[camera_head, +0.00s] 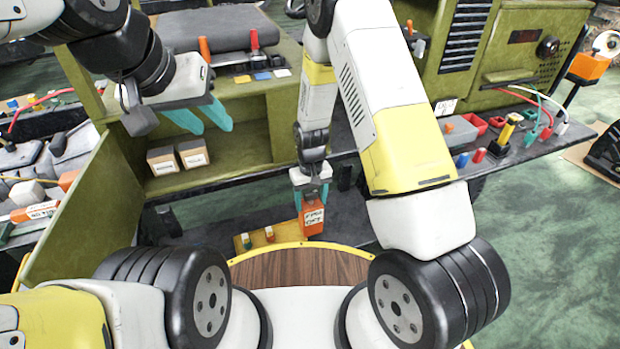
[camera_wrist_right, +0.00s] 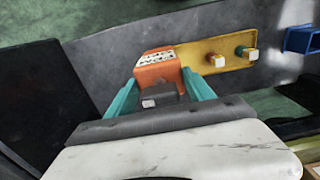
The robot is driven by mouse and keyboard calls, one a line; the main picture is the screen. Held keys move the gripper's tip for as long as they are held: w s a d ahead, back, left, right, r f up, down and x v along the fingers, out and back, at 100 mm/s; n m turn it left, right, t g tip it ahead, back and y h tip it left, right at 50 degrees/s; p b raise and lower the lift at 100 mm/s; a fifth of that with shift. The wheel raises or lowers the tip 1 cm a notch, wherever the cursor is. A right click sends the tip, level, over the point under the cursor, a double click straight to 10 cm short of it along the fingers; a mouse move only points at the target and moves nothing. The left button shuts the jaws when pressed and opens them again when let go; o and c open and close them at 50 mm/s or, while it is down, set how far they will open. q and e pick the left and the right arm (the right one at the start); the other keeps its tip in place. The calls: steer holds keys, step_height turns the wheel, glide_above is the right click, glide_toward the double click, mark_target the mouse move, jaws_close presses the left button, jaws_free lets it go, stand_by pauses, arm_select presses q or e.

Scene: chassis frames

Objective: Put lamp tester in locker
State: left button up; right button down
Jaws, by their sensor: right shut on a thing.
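My right gripper (camera_head: 312,200) points down and is shut on an orange box with a white label, the lamp tester (camera_head: 313,218). The lamp tester also shows in the right wrist view (camera_wrist_right: 157,68), between the teal fingertips (camera_wrist_right: 165,92). It is over or at the dark low ledge; I cannot tell if it touches it. The olive-green locker (camera_head: 240,170) stands open in front, its door (camera_head: 95,205) swung out to the left. My left gripper (camera_head: 210,122) is open and empty, in front of the locker's upper left.
Two small labelled boxes (camera_head: 178,159) stand in the locker. A yellow tray (camera_wrist_right: 228,54) with small red and green parts lies beside the lamp tester. The right bench (camera_head: 500,145) carries connectors, cables and a screwdriver-like tool. My right arm crosses the middle.

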steer(key=w, duration=0.2)
steer(key=w+d, duration=0.1)
steer(key=shift+w+d+f, duration=0.15)
steer(key=shift+w, duration=0.25)
steer(key=shift+f, duration=1.85)
steer(key=shift+c, duration=1.9)
jaws_free()
